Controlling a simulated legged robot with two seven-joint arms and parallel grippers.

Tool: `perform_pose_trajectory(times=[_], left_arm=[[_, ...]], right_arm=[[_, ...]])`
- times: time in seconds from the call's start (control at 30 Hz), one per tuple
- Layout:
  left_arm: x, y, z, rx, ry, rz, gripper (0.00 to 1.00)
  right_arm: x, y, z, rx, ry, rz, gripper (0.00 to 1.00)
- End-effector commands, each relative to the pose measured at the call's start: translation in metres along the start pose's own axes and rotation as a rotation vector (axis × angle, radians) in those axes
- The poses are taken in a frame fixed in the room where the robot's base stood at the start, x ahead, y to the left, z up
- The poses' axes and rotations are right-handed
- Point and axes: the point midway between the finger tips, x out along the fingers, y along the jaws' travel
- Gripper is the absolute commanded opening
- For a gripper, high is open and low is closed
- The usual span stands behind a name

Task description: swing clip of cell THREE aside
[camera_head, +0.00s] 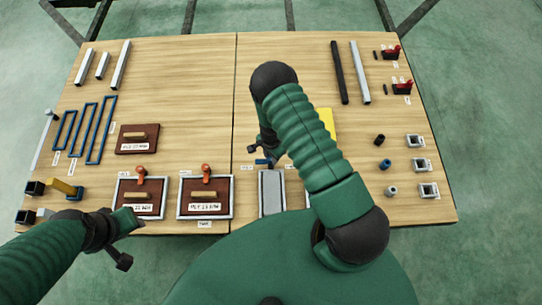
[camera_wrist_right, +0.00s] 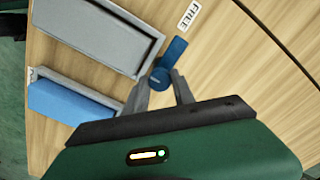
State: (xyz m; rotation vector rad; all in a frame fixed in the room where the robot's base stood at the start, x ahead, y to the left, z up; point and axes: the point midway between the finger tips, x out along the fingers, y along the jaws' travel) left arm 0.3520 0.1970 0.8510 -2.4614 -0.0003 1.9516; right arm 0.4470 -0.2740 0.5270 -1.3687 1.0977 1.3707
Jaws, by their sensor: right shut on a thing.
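Cell three is a grey rectangular frame (camera_head: 272,192) at the table's front, right of the centre seam. It also shows in the right wrist view (camera_wrist_right: 97,37). Its blue clip (camera_head: 264,162) sits at the frame's far end. In the right wrist view, the clip's bar (camera_wrist_right: 175,50) runs from a round knob along the frame's end, over bare wood. My right gripper (camera_wrist_right: 165,92) is shut on the clip at the knob. In the head view my right arm partly hides this spot. My left gripper (camera_head: 126,238) is over the front left edge, away from the cell; its jaw opening is unclear.
A label (camera_wrist_right: 190,15) lies near the clip. A neighbouring cell holds a blue block (camera_wrist_right: 72,102). Two framed cells with brown boards and orange clips (camera_head: 206,169) stand left of cell three. A yellow piece (camera_head: 327,122) is partly behind my right arm. The table's back middle is clear.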

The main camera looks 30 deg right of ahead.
Motion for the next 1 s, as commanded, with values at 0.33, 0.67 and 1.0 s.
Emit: perform_pose_trajectory(times=[0.33, 0.67, 1.0], left_arm=[[0.0, 0.0, 0.0, 0.0, 0.0, 0.0, 0.36], [-0.005, 0.0, -0.001, 0.0, 0.0, 0.0, 0.36], [-0.023, 0.0, -0.005, 0.0, 0.0, 0.0, 0.36]], right_arm=[[0.0, -0.001, 0.0, 0.0, 0.0, -0.002, 0.52], [-0.023, -0.002, -0.001, -0.001, 0.002, -0.004, 0.52], [-0.122, -0.002, 0.0, -0.001, 0.002, -0.005, 0.52]])
